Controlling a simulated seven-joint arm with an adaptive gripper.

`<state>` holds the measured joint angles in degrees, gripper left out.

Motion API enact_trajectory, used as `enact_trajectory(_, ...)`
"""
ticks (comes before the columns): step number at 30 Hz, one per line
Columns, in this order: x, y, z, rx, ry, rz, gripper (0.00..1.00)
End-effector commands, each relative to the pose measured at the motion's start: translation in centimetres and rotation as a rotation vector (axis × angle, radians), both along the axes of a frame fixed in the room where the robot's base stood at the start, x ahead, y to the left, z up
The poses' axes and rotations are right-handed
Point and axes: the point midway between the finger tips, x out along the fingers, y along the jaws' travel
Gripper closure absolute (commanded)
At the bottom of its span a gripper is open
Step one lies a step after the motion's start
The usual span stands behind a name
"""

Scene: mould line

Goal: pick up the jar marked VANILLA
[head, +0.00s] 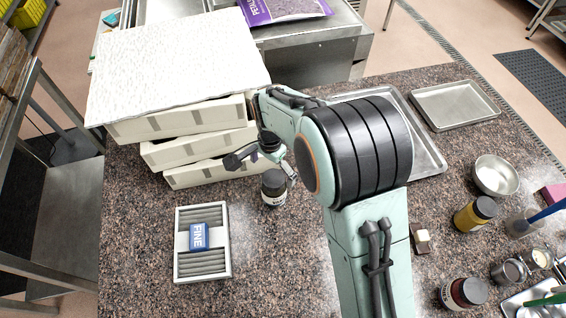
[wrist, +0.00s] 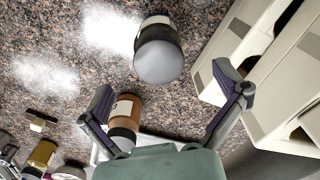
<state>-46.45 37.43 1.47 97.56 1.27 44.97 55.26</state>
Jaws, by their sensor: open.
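My gripper (head: 262,165) is open and empty, beside the stack of pale trays. A dark-lidded jar (head: 273,193) stands upright on the speckled counter just below it. In the wrist view this jar (wrist: 158,52) shows its lid beyond the gap between the spread fingertips (wrist: 163,80), not between them. Its label is too small to read. A yellow jar (head: 470,218) and a reddish-brown jar (head: 455,293), both dark-lidded, stand at the right. An orange-brown labelled jar (wrist: 126,108) shows by the left finger in the wrist view. I cannot read VANILLA on any jar.
Stacked pale trays (head: 205,150) under a white textured slab (head: 180,65) stand close beside my gripper. A metal bowl (head: 495,175) and a metal tray (head: 455,103) are at right.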

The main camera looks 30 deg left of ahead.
Motion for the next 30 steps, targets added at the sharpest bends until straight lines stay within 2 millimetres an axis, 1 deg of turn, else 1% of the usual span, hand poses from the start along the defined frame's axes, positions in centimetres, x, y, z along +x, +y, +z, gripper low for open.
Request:
enact_trajectory(3, 0.0, -0.2, -2.0, -0.004, 0.004, -0.002, 0.03)
enact_trajectory(9, 0.0, -0.2, -4.9, -0.004, 0.004, -0.002, 0.03)
enact_trajectory(13, 0.0, -0.2, -5.8, -0.002, 0.001, -0.003, 0.03)
enact_trajectory(20, 0.1, -0.2, -5.9, -0.001, 0.0, -0.003, 0.03)
enact_trajectory(21, 0.1, -0.2, -5.9, -0.001, 0.0, -0.003, 0.09)
enact_trajectory(23, 0.1, -0.2, -5.9, -0.001, 0.0, -0.003, 0.28)
enact_trajectory(24, 0.1, -0.2, -5.9, -0.001, 0.0, -0.003, 0.41)
enact_trajectory(26, 0.1, -0.2, -5.9, -0.001, 0.0, -0.003, 0.59)
enact_trajectory(27, 0.0, -0.2, -5.9, -0.001, 0.001, -0.003, 0.72)
enact_trajectory(28, 0.0, -0.2, -5.9, -0.001, 0.001, -0.003, 0.74)
enact_trajectory(30, 0.0, -0.2, -5.9, -0.001, 0.001, -0.002, 0.74)
